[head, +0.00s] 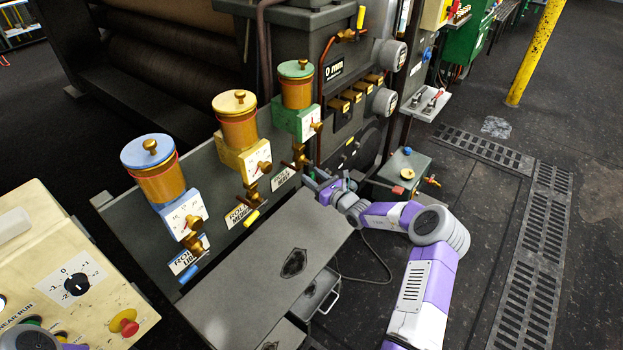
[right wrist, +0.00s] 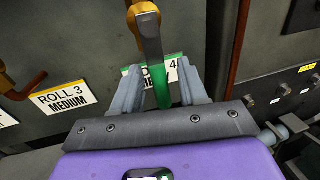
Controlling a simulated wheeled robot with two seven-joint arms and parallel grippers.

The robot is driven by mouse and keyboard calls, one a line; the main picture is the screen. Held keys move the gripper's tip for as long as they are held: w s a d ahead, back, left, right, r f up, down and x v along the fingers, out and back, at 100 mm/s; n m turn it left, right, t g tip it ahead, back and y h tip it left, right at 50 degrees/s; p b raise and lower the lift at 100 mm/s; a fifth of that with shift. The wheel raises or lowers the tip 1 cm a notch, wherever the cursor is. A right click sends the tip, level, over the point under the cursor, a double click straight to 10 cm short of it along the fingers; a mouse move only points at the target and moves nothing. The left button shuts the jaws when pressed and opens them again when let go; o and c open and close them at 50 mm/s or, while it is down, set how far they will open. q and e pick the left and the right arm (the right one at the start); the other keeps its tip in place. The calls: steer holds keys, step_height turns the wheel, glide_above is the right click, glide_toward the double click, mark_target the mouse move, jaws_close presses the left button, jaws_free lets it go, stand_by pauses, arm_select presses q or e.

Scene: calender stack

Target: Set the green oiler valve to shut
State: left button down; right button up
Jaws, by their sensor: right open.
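The green oiler (head: 296,85) is the farthest of three oilers on the grey panel, with an amber reservoir, a green lid and a white dial. Its valve lever (right wrist: 152,50) has a brass pivot, a metal shank and a green grip, and points down in the right wrist view. My right gripper (right wrist: 160,88) is open, with one finger on each side of the green grip; I cannot tell whether either touches it. It also shows in the head view (head: 322,182), below the green oiler, hiding most of the lever. My left gripper is out of view.
A yellow oiler (head: 237,125) and a blue-lidded oiler (head: 160,170) stand nearer along the panel. A grey bench top (head: 250,300) lies below. A small green-grey box (head: 405,170) stands right of my gripper.

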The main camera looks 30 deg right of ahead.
steer(key=shift+w+a, duration=0.1)
steer(key=shift+w, duration=0.35)
steer(key=shift+c, duration=0.4)
jaws_close()
